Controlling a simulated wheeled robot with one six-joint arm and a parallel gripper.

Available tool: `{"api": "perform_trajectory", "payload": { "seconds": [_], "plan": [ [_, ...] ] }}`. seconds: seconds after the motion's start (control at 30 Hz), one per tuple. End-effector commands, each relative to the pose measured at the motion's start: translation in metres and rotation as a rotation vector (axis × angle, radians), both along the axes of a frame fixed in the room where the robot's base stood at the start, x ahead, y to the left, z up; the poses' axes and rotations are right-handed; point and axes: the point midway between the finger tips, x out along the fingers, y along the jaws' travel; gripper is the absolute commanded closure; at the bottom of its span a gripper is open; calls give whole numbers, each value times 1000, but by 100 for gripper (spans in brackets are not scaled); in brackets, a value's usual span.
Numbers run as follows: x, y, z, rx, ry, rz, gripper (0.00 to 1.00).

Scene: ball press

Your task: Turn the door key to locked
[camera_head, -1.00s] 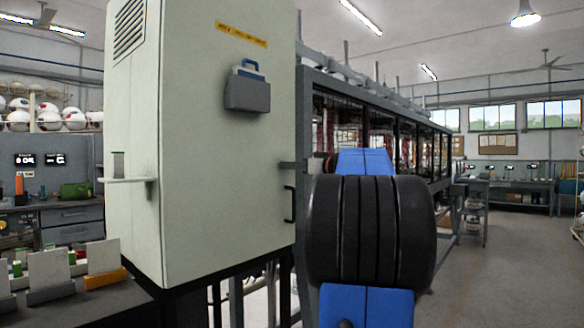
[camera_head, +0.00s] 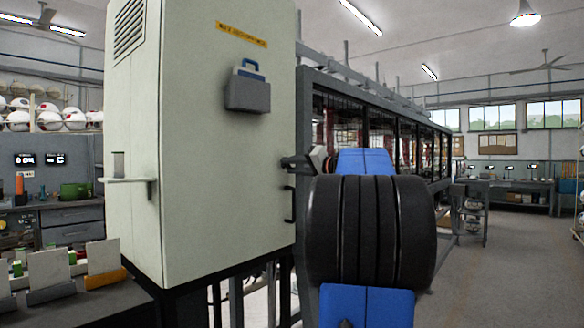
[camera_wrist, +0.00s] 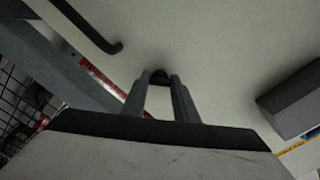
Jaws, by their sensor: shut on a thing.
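The pale cabinet door (camera_head: 225,180) fills the left-middle of the head view, with a black handle (camera_head: 290,205) at its right edge. In the wrist view the door face (camera_wrist: 215,45) lies ahead, and the handle (camera_wrist: 85,25) is at upper left. My gripper (camera_head: 286,162) reaches the door's right edge above the handle, partly behind my arm. In the wrist view my gripper (camera_wrist: 159,78) is shut on a small dark piece at the door, which appears to be the door key (camera_wrist: 158,73). The key is mostly hidden by the fingers, so its angle cannot be told.
A grey document holder (camera_head: 248,95) sticks out from the door; its box also shows at right in the wrist view (camera_wrist: 295,102). A caged machine (camera_head: 400,140) stands behind my arm. A bench with cards (camera_head: 50,275) is at lower left. Floor at right is clear.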

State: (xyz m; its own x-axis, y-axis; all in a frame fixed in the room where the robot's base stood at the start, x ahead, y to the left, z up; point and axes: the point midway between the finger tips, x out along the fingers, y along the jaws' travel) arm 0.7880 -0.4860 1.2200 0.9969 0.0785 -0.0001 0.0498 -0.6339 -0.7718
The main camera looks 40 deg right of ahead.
Motion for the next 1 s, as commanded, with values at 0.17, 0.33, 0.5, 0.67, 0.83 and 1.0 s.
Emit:
{"api": "perform_trajectory", "payload": {
  "seconds": [0.17, 0.33, 0.5, 0.67, 0.83, 1.0],
  "plan": [
    [0, -1, 0, 166, 13, -1, 96],
    [0, -1, 0, 323, 26, -1, 96],
    [0, -1, 0, 462, 36, -1, 96],
    [0, -1, 0, 565, 45, -1, 96],
    [0, -1, 0, 642, 51, -1, 96],
    [0, -1, -1, 686, 54, -1, 96]
  ]
}}
